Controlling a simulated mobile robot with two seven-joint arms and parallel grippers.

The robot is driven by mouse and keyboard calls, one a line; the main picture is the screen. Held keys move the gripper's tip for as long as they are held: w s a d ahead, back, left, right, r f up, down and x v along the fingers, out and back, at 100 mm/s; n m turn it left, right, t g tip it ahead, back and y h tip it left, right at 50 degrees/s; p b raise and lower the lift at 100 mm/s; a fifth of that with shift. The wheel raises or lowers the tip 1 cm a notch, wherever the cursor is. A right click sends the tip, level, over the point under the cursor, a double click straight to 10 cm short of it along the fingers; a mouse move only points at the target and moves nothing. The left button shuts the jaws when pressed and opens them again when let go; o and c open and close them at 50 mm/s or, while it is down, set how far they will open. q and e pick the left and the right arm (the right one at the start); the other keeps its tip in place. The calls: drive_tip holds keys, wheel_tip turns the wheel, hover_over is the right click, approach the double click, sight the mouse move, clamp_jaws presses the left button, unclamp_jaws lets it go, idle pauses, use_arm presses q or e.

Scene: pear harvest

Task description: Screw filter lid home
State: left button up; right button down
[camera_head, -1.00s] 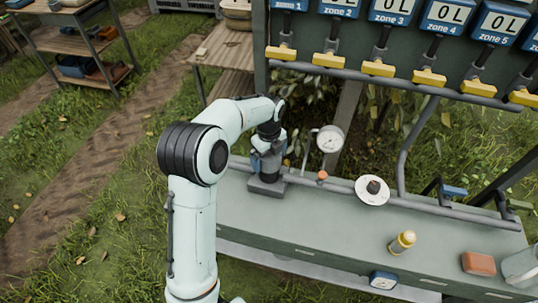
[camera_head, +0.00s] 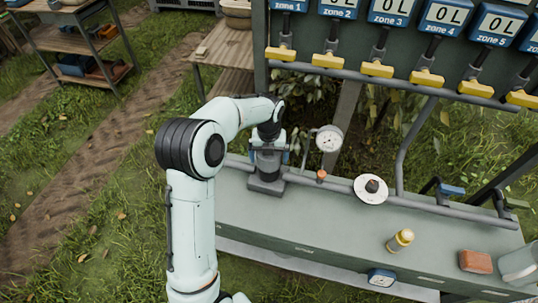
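The filter's dark grey base (camera_head: 267,186) stands on the left end of the green bench, in line with the grey pipe. My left arm reaches over from the left. My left gripper (camera_head: 267,158) points down over the top of the filter. The filter lid cannot be made out, because the gripper and wrist cover that spot. The fingers are too small and dark to show whether they are closed on the lid. My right gripper is out of view.
A pressure gauge (camera_head: 329,139) stands just right of the filter, with an orange-topped fitting (camera_head: 321,175) below it. A white disc with a black knob (camera_head: 371,188), a yellow-capped bottle (camera_head: 400,240) and a brown block (camera_head: 475,261) are farther right. Yellow valve handles (camera_head: 377,69) hang above.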

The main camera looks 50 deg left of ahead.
use_arm(q)
wheel_tip(320, 180, up, 13)
drive_tip(key=p, duration=0.1)
drive_tip(key=shift+r, duration=0.2)
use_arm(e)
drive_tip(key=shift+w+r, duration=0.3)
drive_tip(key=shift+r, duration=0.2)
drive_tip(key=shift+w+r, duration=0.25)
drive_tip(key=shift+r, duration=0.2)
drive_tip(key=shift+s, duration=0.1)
